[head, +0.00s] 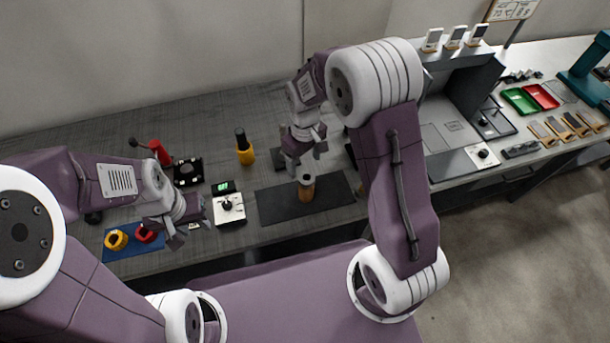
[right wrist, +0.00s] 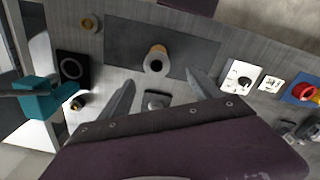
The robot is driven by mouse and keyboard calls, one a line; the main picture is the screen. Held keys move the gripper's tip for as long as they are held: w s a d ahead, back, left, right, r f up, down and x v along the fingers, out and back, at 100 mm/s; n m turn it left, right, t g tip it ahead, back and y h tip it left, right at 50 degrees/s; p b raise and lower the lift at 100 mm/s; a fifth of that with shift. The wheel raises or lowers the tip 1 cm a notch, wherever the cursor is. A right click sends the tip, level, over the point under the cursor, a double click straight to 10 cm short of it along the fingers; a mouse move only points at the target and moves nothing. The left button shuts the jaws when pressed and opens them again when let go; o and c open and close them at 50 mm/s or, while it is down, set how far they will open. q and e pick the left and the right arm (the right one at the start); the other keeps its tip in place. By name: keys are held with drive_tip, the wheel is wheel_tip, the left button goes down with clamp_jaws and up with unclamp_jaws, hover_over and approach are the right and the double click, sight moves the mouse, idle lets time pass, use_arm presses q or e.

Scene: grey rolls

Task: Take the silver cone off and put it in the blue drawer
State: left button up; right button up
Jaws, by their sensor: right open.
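My right gripper (head: 306,161) hangs above and just behind a short tan cylinder (head: 306,187) on a dark mat (head: 330,206). In the right wrist view, my right gripper (right wrist: 160,80) is open and empty, its fingers apart. The tan cylinder (right wrist: 157,59) there has a grey ring-like top with a dark centre, just beyond the fingertips. I cannot tell whether this grey top is the silver cone. My left gripper (head: 190,234) is open and empty over the bench's left front. No blue drawer can be made out; a blue mat (head: 113,252) holds a yellow ring (head: 116,239) and a red ring (head: 146,232).
A white switch box (head: 228,208) stands left of the dark mat. A yellow item with a black handle (head: 245,150) stands behind it. A grey machine (head: 470,90) and green (head: 519,100) and red (head: 541,96) trays are at the right. The mat's left part is clear.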

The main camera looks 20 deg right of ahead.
hover_over(307, 176)
wheel_tip(307, 176, down, 4)
drive_tip(key=f, duration=0.1)
drive_tip(key=s+f+p, duration=0.1)
drive_tip(key=f, duration=0.2)
drive_tip(key=shift+s+a+f+p, duration=0.25)
drive_tip(key=shift+s+f+p, duration=0.05)
drive_tip(key=shift+f, duration=0.1)
drive_tip(key=shift+w+d+f, duration=0.15)
drive_tip(key=shift+w+f, duration=0.15)
drive_tip(key=shift+f, duration=0.05)
drive_tip(key=shift+s+r, duration=0.1)
drive_tip(key=shift+s, duration=0.05)
drive_tip(key=c, duration=1.4)
clamp_jaws()
drive_tip(key=shift+r, duration=0.45)
use_arm(q)
drive_tip(key=shift+w+d+f+b, duration=0.35)
drive_tip(key=shift+d+b, duration=0.05)
drive_tip(key=shift+b, duration=0.7)
use_arm(e)
drive_tip(key=s+d+r, duration=0.4)
drive_tip(key=s+r, duration=0.6)
drive_tip(key=shift+s+d, duration=0.2)
drive_tip(key=shift+s, duration=0.15)
